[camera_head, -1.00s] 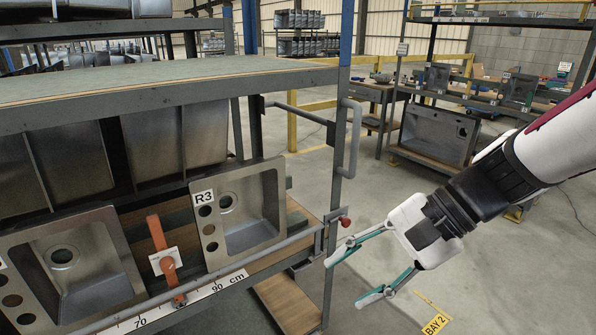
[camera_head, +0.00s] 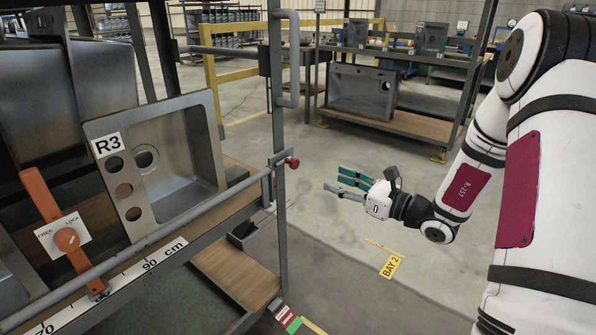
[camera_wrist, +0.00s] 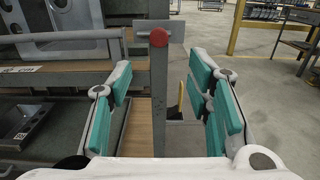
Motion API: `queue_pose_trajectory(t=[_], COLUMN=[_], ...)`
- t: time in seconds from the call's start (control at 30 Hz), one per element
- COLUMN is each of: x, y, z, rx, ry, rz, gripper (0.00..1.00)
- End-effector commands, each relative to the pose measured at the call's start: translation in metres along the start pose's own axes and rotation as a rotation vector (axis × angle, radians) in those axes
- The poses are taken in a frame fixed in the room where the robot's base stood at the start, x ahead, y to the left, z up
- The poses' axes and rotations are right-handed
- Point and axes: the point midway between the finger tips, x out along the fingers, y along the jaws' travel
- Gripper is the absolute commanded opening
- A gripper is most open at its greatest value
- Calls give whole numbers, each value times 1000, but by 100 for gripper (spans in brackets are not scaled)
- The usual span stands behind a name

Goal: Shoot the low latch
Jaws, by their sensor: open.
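A red ball knob (camera_head: 294,163) sits at the right end of a grey rail (camera_head: 190,225), beside a small bracket at the rack's corner post (camera_head: 279,130). The knob also shows in the wrist view (camera_wrist: 158,38), in front of a grey plate on the post, just above the space between my fingertips. My gripper (camera_head: 340,181) is open and empty, right of the knob in the head view, fingers pointing left. In the wrist view its teal-padded fingers (camera_wrist: 161,70) appear either side of the post. I see no contact; the exact distance to the knob is unclear.
An orange lever (camera_head: 42,197) with a FREE/LOCK plate (camera_head: 62,238) stands left of the sink marked R3 (camera_head: 180,190). A lower wooden shelf (camera_head: 238,275) lies beneath. A grey handle (camera_head: 293,60) is on the post above. Open floor lies right of the post.

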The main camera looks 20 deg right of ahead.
Motion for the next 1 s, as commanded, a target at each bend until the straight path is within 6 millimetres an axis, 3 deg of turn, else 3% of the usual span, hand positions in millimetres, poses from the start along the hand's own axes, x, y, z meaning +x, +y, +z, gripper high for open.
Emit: queue_pose_trajectory(t=[0.6, 0.8, 1.0], x=[110, 127, 130], y=[2, 2, 2], z=[0, 0, 1], rx=[-5, -3, -2], ry=[0, 1, 1], rz=[6, 4, 4], gripper=[46, 46, 46])
